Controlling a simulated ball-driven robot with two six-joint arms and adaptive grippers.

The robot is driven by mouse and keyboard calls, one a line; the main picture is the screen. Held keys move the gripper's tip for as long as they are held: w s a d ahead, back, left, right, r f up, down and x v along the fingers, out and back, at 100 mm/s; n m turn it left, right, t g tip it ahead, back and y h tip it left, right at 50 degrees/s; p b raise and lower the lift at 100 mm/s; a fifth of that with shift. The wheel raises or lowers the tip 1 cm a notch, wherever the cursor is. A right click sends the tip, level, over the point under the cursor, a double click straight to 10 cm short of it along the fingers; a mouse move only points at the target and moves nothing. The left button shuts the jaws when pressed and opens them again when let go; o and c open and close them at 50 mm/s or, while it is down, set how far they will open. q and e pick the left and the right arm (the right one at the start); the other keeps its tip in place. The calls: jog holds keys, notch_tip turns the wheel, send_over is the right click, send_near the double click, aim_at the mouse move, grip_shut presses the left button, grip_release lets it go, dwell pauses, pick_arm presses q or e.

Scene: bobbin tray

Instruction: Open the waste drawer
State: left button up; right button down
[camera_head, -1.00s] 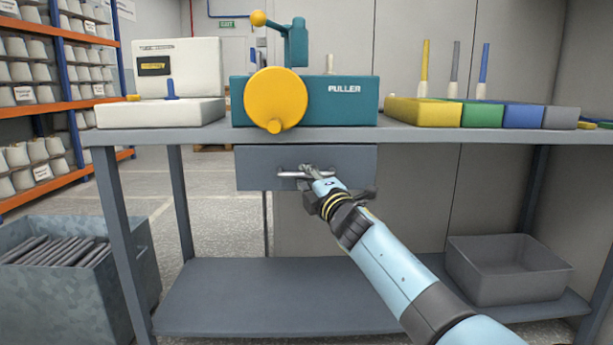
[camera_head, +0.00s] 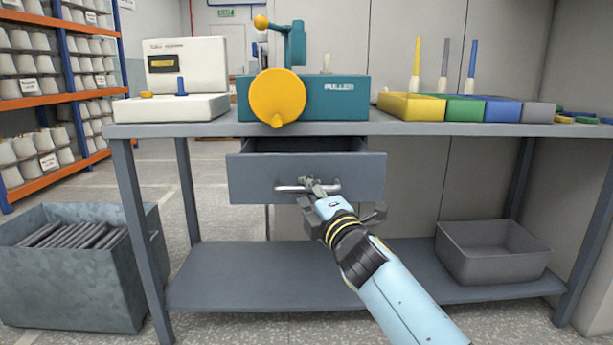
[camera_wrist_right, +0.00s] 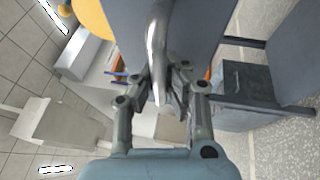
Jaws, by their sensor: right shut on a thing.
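The grey waste drawer (camera_head: 250,180) hangs under the workbench top and stands partly pulled out, with its dark inside showing above the front panel. A silver bar handle (camera_head: 291,188) runs across its front. My right gripper (camera_head: 311,187) is shut on the handle, with its fingers around the bar. In the right wrist view the handle (camera_wrist_right: 154,50) passes between the fingertips of my right gripper (camera_wrist_right: 160,90). The drawer's contents, if any, cannot be made out. My left gripper is not in view.
The bench (camera_head: 420,128) carries a teal puller machine (camera_head: 340,100) with a yellow wheel, a white device (camera_head: 185,60) and coloured trays (camera_head: 410,108). A grey bin (camera_head: 490,265) sits on the lower shelf. A metal crate (camera_head: 75,280) stands on the floor at left.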

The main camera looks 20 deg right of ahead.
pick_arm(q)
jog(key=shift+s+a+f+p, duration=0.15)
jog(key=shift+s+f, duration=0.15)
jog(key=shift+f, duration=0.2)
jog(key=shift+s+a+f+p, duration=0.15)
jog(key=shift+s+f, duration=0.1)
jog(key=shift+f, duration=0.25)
pick_arm(e)
jog(key=shift+s+a, duration=0.25)
jog(key=shift+s, duration=0.6)
jog(key=shift+s+a, duration=0.25)
jog(key=shift+s, duration=0.6)
jog(key=c, duration=1.3)
grip_release()
jog(key=shift+c, duration=0.2)
jog(key=shift+s+f, duration=0.1)
jog(key=shift+s, duration=0.25)
jog(key=v, duration=1.1)
